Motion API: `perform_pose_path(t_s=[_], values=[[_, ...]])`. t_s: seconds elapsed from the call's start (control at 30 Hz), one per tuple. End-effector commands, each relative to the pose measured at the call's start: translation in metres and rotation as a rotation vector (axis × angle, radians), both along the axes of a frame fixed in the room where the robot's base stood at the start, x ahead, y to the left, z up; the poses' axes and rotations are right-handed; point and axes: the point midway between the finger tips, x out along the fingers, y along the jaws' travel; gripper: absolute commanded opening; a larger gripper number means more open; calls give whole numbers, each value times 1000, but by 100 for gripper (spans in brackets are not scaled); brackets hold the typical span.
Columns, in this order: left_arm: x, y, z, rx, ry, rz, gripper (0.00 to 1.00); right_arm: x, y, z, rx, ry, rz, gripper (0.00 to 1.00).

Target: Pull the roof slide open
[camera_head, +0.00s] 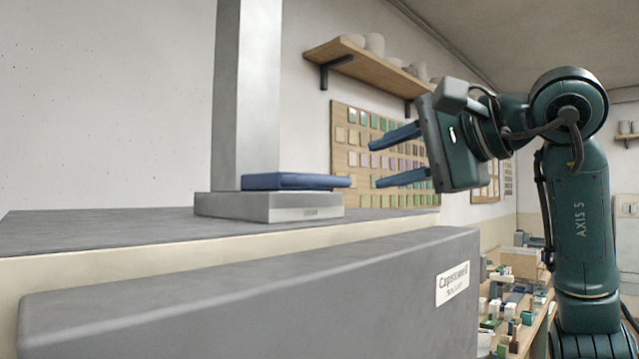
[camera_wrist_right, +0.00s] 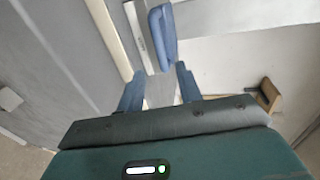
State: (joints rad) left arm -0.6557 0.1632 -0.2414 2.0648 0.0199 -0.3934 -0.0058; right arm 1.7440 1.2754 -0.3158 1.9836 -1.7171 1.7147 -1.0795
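The block stands on a flat grey roof (camera_head: 110,228). My right gripper (camera_head: 375,164) is open and empty, to the right of the slide's outer end, its blue fingers pointing toward it. In the right wrist view the slide (camera_wrist_right: 162,38) lies just beyond the two fingertips (camera_wrist_right: 159,72), roughly in line with the gap between them. The fingers appear apart from it. My left gripper is out of view.
A grey box front with a white label (camera_head: 452,283) fills the foreground below the roof. A wall shelf with pots (camera_head: 365,67) and a board of colour tiles (camera_head: 352,125) are behind. A cluttered bench (camera_head: 515,310) is at lower right.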

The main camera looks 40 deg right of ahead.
Motion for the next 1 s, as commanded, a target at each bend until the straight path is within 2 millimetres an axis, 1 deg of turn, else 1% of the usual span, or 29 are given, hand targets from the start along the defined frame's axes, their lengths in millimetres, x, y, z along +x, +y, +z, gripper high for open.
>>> perform_pose_path(t_s=[0.03, 0.17, 0.3, 0.4, 0.5, 0.6, 0.7, 0.97, 1.0], values=[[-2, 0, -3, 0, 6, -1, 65, 10, 1, -4, 0, 5, 1, 35], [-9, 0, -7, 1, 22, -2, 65, 37, 4, -10, 0, 7, 2, 35], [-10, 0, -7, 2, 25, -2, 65, 66, 6, -15, 1, 6, 2, 35], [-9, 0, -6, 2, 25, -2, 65, 84, 8, -19, 0, 5, 3, 35], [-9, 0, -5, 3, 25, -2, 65, 97, 9, -21, 1, 4, 2, 35], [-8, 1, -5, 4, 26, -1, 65, 105, 10, -23, 0, 2, 2, 35], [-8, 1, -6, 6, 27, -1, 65, 110, 10, -24, 0, 2, 2, 35], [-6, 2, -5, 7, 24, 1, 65, 111, 10, -24, 0, 1, 2, 35], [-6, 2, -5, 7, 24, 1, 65, 111, 10, -24, 0, 1, 2, 34]])
